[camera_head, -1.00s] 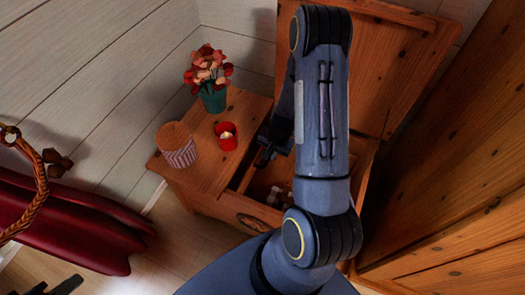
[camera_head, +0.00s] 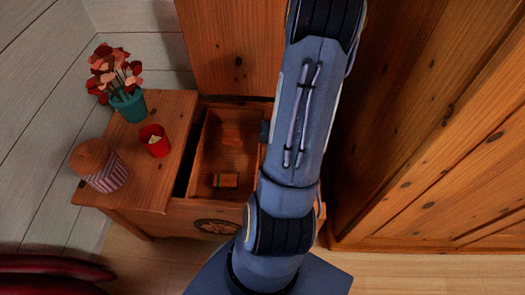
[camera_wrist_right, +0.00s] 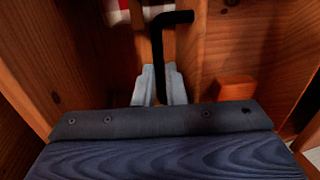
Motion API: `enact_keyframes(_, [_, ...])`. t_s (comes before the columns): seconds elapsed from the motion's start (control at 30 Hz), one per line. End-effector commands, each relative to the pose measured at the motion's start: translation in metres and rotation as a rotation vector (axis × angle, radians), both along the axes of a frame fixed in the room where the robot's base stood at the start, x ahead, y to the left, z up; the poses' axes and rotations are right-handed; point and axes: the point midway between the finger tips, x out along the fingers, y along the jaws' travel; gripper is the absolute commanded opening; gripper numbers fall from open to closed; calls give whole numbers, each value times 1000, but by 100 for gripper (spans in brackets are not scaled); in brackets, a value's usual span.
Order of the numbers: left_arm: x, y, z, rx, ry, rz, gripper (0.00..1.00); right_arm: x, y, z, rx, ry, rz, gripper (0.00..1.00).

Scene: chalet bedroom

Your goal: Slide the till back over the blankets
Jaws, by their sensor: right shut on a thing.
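The till (camera_head: 232,133) is an open wooden tray inside the chest (camera_head: 215,218), whose lid (camera_head: 228,45) stands open. A small wooden block (camera_head: 226,181) lies in the till. My right arm hides the chest's right part and most of the right gripper in the head view. In the right wrist view, my right gripper (camera_wrist_right: 160,90) is shut on a black bent handle (camera_wrist_right: 158,50). Red-and-white checked cloth (camera_wrist_right: 118,14), perhaps a blanket, shows beyond the fingers. An orange-brown block (camera_wrist_right: 236,87) lies to their right. My left gripper is out of view.
A wooden wall or cabinet (camera_head: 440,170) stands close on the right. Dark red cushions (camera_head: 50,275) lie lower left.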

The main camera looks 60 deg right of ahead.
Motion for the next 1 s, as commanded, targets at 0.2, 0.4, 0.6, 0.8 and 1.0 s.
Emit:
enact_keyframes(0.2, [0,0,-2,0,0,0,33,-5,-3,0,0,2,-1,0])
enact_keyframes(0.4, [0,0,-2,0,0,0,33,-6,-3,0,-2,5,-2,0])
enact_keyframes(0.6, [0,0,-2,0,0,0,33,-6,-3,0,-2,3,-3,32])
enact_keyframes(0.8, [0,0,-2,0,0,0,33,-4,-3,0,-1,2,-1,33])
enact_keyframes(1.0, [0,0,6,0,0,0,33,-5,-4,12,-3,0,-2,33])
